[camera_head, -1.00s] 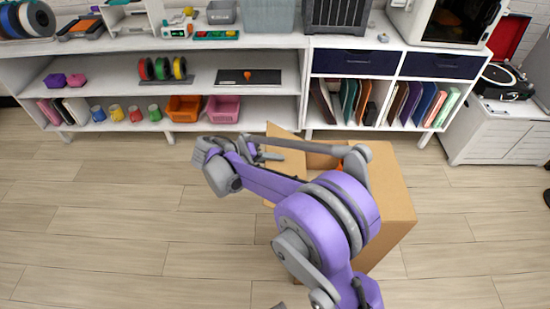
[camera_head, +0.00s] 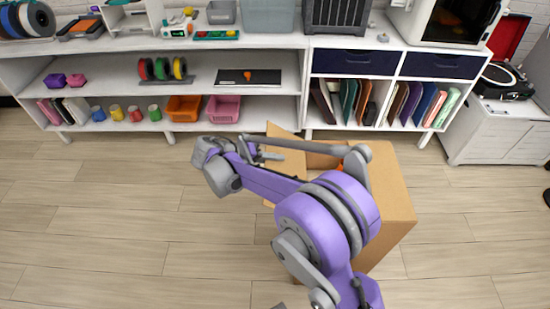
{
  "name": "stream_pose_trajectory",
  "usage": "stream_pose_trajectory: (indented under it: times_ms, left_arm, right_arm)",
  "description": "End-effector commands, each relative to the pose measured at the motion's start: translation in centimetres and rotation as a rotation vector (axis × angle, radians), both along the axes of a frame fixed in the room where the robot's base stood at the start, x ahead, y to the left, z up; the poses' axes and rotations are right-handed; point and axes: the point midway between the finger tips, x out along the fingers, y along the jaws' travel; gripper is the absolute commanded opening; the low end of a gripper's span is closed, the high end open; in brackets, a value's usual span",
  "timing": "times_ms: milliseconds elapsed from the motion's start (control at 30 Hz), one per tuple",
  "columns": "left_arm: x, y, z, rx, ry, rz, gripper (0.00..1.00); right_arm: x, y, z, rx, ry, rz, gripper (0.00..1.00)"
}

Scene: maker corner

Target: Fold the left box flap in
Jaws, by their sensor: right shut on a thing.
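A brown cardboard box (camera_head: 395,205) stands on the floor in front of the shelf, its top partly open. Its left flap (camera_head: 288,160) stands out at the box's left side, tilted up. Something orange shows inside the box; my arm hides most of the opening. My right gripper (camera_head: 268,156) is at the left flap, its fingers shut on the flap's edge as far as I can see. My left gripper is not in view.
A white shelf unit (camera_head: 225,75) with bins, spools and books runs along the wall behind the box. A white cabinet (camera_head: 500,135) stands at the right. The wooden floor (camera_head: 120,230) left of the box is clear.

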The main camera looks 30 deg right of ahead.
Motion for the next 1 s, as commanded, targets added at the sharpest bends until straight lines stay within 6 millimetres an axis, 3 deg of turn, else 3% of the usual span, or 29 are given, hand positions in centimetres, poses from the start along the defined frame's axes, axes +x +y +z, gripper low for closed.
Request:
stream_pose_trajectory:
  times_ms: [533, 1000]
  left_arm:
    - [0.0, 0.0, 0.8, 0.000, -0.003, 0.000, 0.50]
    - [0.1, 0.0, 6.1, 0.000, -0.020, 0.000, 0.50]
  right_arm:
    - [-0.2, -0.3, 0.6, 0.028, -0.018, -0.002, 0.00]
    - [-1.9, -3.0, 3.7, 0.312, -0.196, -0.006, 0.00]
